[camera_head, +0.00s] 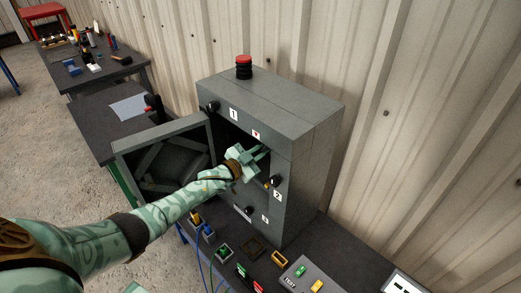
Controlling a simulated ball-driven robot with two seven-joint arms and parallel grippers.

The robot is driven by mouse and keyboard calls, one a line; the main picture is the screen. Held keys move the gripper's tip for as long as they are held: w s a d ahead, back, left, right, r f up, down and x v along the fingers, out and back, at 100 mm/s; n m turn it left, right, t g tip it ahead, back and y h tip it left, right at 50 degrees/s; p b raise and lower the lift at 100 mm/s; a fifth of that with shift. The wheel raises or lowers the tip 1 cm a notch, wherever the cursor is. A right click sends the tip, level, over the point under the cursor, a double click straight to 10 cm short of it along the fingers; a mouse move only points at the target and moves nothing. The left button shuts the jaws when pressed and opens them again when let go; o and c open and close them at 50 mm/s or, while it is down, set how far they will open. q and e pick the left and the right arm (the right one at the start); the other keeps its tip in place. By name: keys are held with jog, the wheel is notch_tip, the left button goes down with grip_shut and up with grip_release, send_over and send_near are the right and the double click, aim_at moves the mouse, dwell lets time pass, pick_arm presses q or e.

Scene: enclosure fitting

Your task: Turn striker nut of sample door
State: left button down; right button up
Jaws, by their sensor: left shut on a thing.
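The grey enclosure (312,150) stands on the dark bench with its door (165,137) swung open to the left. My left arm reaches in from the left, and my left gripper (257,155) is at the right side of the open front, near the edge where the door would meet the frame. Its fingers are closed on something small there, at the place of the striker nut. The nut itself is hidden by the fingers and too small to make out.
A red button (243,62) sits on top of the enclosure. Black knobs (275,181) are on its front. Connectors, cables and a grey button box (309,283) lie on the bench in front. A corrugated wall (420,120) stands close behind.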

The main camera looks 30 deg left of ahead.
pick_arm(q)
jog(key=shift+f+n, duration=0.15)
jog(key=shift+n, duration=0.15)
jog(key=c, duration=1.5)
grip_release()
jog(key=shift+o, duration=0.2)
jog(key=p+v, duration=0.1)
jog(key=v, duration=1.5)
jog(key=shift+s+a+p, duration=0.15)
jog(key=shift+s+p, duration=0.05)
jog(key=shift+p, duration=0.15)
